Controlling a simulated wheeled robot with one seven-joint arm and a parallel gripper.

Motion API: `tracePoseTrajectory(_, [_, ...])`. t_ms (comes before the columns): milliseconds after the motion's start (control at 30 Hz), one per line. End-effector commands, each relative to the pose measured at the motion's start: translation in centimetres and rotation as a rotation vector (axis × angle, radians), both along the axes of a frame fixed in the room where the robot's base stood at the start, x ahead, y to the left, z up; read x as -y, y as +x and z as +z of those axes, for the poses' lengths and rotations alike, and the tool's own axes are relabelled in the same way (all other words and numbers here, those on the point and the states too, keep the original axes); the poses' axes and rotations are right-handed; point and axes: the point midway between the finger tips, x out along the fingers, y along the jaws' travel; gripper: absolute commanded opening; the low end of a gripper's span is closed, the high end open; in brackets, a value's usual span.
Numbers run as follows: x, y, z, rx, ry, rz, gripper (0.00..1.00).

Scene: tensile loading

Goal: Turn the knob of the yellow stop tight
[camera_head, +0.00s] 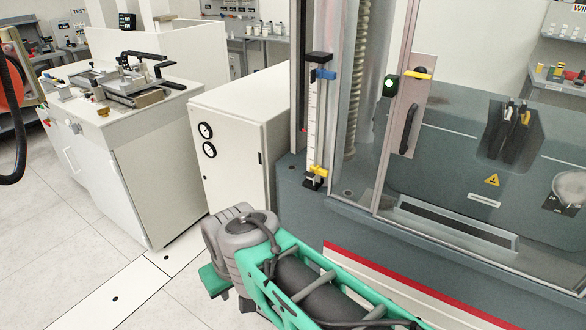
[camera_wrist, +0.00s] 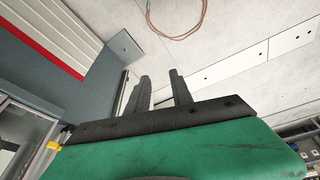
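The yellow stop (camera_head: 316,171) sits low on the upright white scale (camera_head: 313,125) at the left edge of the testing machine. Dark parts show around it, but its knob is too small to make out clearly. A blue stop (camera_head: 323,75) sits higher on the same scale. My gripper (camera_wrist: 160,75) shows in the wrist view with its two dark fingers apart and nothing between them. It points over open floor, away from the yellow stop. In the head view my green arm is low in front of the machine, and the fingers cannot be seen there.
The machine's base (camera_head: 300,205) and clear door with a handle (camera_head: 409,130) stand to the right. A white cabinet with gauges (camera_head: 235,140) stands left of the scale. A bench (camera_head: 130,160) is further left. A thin cable loop (camera_wrist: 176,36) lies on the floor.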

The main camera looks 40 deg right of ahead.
Motion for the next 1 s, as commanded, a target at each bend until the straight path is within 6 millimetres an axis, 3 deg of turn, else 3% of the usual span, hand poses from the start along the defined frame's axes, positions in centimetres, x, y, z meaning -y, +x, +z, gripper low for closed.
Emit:
tracePoseTrajectory(67, [2.5,3.8,-1.4,0.054,-0.063,-0.025,0.27])
tracePoseTrajectory(167, [9.2,11.3,-3.2,0.162,-0.258,-0.062,0.27])
tracePoseTrajectory(200, [12.8,14.3,-4.0,0.198,-0.375,-0.074,0.27])
tracePoseTrajectory(300, [21.9,19.8,-5.4,0.239,-0.728,-0.078,0.27])
tracePoseTrajectory(400, [28.5,22.0,-5.9,0.194,-1.083,-0.049,0.27])
tracePoseTrajectory(433, [29.9,22.2,-5.9,0.171,-1.176,-0.037,0.27])
tracePoseTrajectory(500, [31.8,22.3,-5.7,0.11,-1.354,-0.008,0.27])
tracePoseTrajectory(633, [33.2,22.1,-4.9,0.033,-1.527,0.026,0.27])
tracePoseTrajectory(767, [34.6,22.4,-4.4,0.021,-1.552,0.026,0.27])
tracePoseTrajectory(1000, [38.9,23.9,-4.4,0.023,-1.549,0.025,0.27])
